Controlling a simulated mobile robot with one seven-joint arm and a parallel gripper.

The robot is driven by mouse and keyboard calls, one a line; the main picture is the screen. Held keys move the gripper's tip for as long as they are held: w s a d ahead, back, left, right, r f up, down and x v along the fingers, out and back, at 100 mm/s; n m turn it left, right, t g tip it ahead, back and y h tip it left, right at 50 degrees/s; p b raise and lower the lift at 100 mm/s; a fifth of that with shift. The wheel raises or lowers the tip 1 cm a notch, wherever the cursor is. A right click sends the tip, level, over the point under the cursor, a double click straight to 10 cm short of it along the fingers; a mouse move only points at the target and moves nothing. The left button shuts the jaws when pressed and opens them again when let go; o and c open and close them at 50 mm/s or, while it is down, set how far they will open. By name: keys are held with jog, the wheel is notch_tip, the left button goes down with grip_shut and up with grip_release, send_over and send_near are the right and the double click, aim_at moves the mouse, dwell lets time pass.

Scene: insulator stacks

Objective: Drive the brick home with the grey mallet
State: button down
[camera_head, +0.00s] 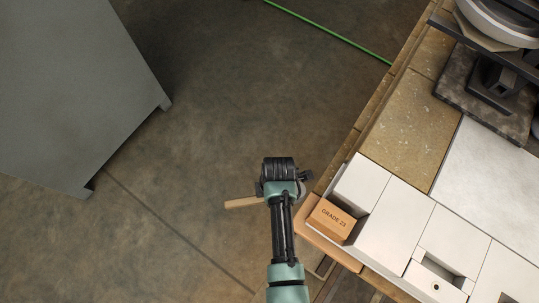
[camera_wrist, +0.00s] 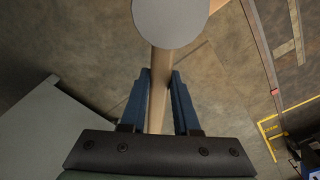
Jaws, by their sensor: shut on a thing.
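The brick (camera_head: 332,221), orange-tan and marked "GRADE 23", sits in a gap at the left end of the white blocks on the bench, its near end by the bench edge. My gripper (camera_wrist: 161,78) is shut on the wooden handle of the grey mallet (camera_wrist: 158,95). The mallet's round light-grey head (camera_wrist: 170,20) is beyond the fingertips in the wrist view. In the head view the mallet's handle (camera_head: 242,202) sticks out left of my arm, over the floor and left of the brick. My wrist hides the fingers there, and the mallet head is not clear.
White blocks (camera_head: 390,215) line the bench, with a recess (camera_head: 441,265) among them. A tan speckled slab (camera_head: 410,125) lies behind. A dark stand (camera_head: 490,85) is at the upper right. A grey cabinet (camera_head: 75,90) stands at the left. The floor between is open, with a green line.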

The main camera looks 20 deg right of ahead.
jog(key=shift+s+d+f+b, duration=0.35)
jog(key=shift+f+b, duration=0.2)
jog(key=shift+f, duration=0.3)
jog(key=shift+s+d+f+b, duration=0.3)
jog(key=shift+f+b, duration=0.2)
jog(key=shift+f, duration=0.35)
jog(key=shift+s+d+f+b, duration=0.25)
jog(key=shift+s+f+b, duration=0.25)
jog(key=shift+f, duration=0.35)
jog(key=shift+s+d, duration=0.15)
jog(key=shift+s+d+p, duration=0.5)
jog(key=shift+s+d, duration=0.4)
jog(key=shift+s, duration=0.2)
jog(key=shift+s+d, duration=0.15)
jog(key=shift+s, duration=0.05)
dwell(0.4)
notch_tip(320, 180, up, 8)
jog(key=w+a+p, duration=0.2)
jog(key=p, duration=0.6)
jog(key=shift+w, duration=0.3)
dwell(0.4)
